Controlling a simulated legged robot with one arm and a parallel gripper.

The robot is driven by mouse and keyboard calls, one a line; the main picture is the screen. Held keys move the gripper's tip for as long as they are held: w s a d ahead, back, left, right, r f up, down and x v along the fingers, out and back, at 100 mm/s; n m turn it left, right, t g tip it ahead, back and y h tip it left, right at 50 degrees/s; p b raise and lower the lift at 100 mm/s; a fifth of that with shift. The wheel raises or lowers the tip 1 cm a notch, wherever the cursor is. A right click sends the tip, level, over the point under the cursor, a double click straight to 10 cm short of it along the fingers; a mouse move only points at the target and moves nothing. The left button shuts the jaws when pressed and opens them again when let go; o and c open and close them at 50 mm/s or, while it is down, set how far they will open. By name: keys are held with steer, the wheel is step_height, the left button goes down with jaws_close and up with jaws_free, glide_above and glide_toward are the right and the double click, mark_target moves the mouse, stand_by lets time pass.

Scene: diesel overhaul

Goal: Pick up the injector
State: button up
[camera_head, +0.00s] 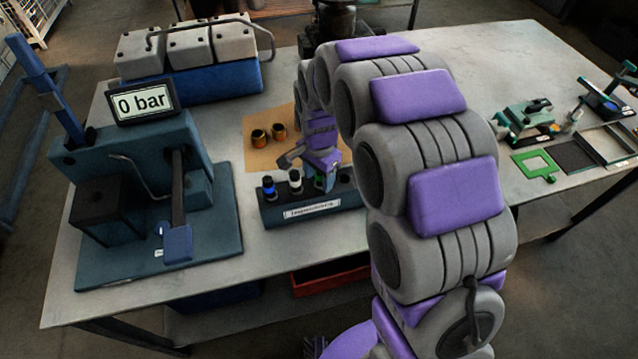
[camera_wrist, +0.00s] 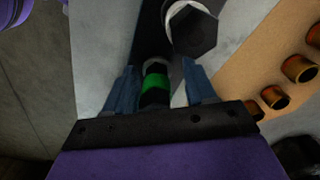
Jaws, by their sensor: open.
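Injectors stand in a dark labelled rack (camera_head: 312,207) on the table. One has a blue band (camera_head: 268,187), one a white band (camera_head: 295,178), one a green band (camera_head: 320,181). My gripper (camera_head: 318,168) is over the rack's right part and partly covers the green-banded injector. In the wrist view, my gripper (camera_wrist: 161,88) is open, with the green-banded injector (camera_wrist: 152,84) between its two blue fingers, closer to the left one. Whether the fingers touch it is unclear. The white-banded injector (camera_wrist: 191,25) shows just beyond the fingers. The injectors' lower parts are hidden.
A test stand (camera_head: 130,165) with a lever and a "0 bar" display (camera_head: 140,102) is to the left. Copper-coloured sleeves (camera_head: 259,138) sit on a brown sheet (camera_head: 262,160) behind the rack. A grey-and-blue engine block (camera_head: 190,80) stands behind. Small tools lie right.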

steer(key=shift+d, duration=0.25)
steer(key=c, duration=0.7)
steer(key=shift+a, duration=0.1)
jaws_close()
steer(key=shift+r, duration=0.1)
step_height(320, 180, up, 18)
steer(key=p, duration=0.3)
steer(key=shift+o, duration=1.1)
jaws_free()
jaws_close()
steer(key=shift+p, duration=0.45)
